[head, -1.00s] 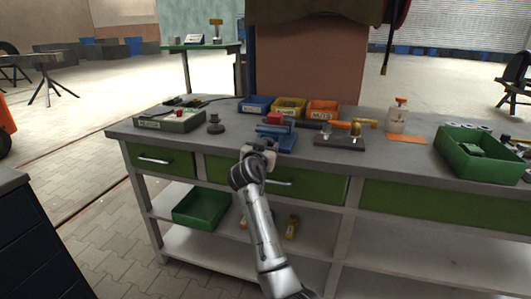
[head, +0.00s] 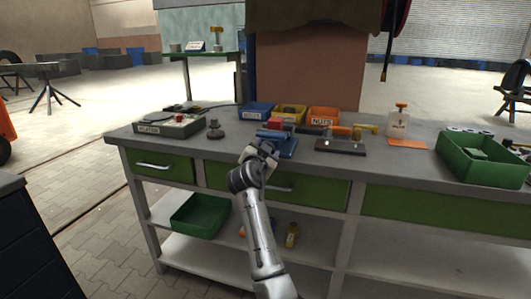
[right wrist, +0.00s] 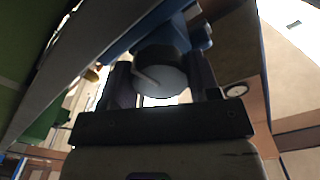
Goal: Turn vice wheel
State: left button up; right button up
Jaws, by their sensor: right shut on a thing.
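The blue bench vice (head: 287,147) stands at the front edge of the grey workbench, with a red part (head: 274,124) at its top. My right gripper (head: 266,149) is at the near side of the vice and hides its wheel in the head view. In the right wrist view, the dark round vice wheel (right wrist: 163,80), with a bent light handle on its face, sits between the two fingers of my right gripper (right wrist: 162,88). The blue vice body (right wrist: 150,30) is just beyond it. The gripper is shut on the wheel. My left gripper is not in view.
Blue, yellow and orange bins (head: 290,113) stand behind the vice. A dark plate with a hammer-like tool (head: 341,146) lies to its right. Drawers are below the bench edge.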

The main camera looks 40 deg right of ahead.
jog(key=shift+r, duration=0.1)
jog(key=o, duration=0.9)
jog(key=shift+a, duration=0.1)
jog(key=shift+p+v, duration=2.6)
jog(key=shift+v, duration=4.25)
